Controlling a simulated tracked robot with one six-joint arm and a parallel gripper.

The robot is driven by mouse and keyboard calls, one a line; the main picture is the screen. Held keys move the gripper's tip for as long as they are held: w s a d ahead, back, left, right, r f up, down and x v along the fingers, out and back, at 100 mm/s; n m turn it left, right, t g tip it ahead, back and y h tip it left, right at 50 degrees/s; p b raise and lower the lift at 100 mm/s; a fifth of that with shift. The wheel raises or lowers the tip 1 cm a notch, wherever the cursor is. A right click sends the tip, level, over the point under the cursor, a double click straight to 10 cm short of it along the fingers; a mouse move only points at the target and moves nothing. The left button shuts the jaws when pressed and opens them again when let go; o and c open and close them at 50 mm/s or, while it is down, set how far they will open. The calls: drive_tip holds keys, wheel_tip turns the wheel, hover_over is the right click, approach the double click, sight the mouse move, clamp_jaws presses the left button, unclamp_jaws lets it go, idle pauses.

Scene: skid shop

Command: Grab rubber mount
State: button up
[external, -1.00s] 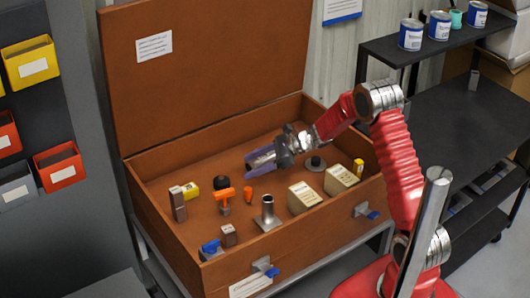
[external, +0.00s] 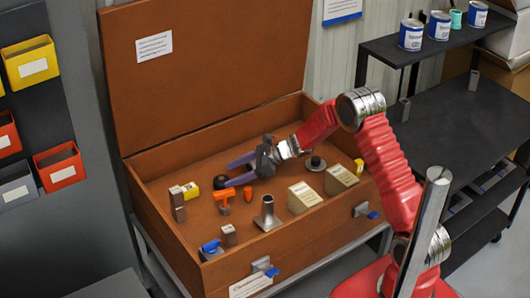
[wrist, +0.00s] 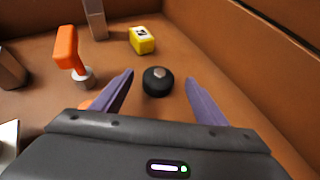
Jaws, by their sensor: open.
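The rubber mount looks to be the short black round piece with a metal centre (wrist: 157,81) on the box floor. In the wrist view it sits between my two open fingers, near their tips, with gaps on both sides. In the external view the black piece (external: 220,182) is just beyond my gripper (external: 233,173), partly hidden by the fingers. My gripper (wrist: 158,88) is open and holds nothing. Another dark round piece with a flange and centre post (external: 315,163) stands to the right in the box.
An orange-handled valve (wrist: 68,50) and a yellow block (wrist: 142,40) stand close by. A small orange cone (external: 248,194), a flanged metal pipe (external: 267,213) and beige boxes (external: 304,197) stand nearer the front. The wooden box (external: 215,137) has walls all round and a raised lid.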

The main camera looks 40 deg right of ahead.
sight(224, 177)
drive_tip(key=x, duration=0.3)
drive_tip(key=shift+a+f, duration=0.1)
drive_tip(key=shift+a, duration=0.05)
drive_tip(key=shift+c, duration=0.2)
drive_tip(key=c, duration=1.2)
drive_tip(key=shift+o, duration=0.2)
wheel_tip(224, 177, up, 10)
idle(0.7)
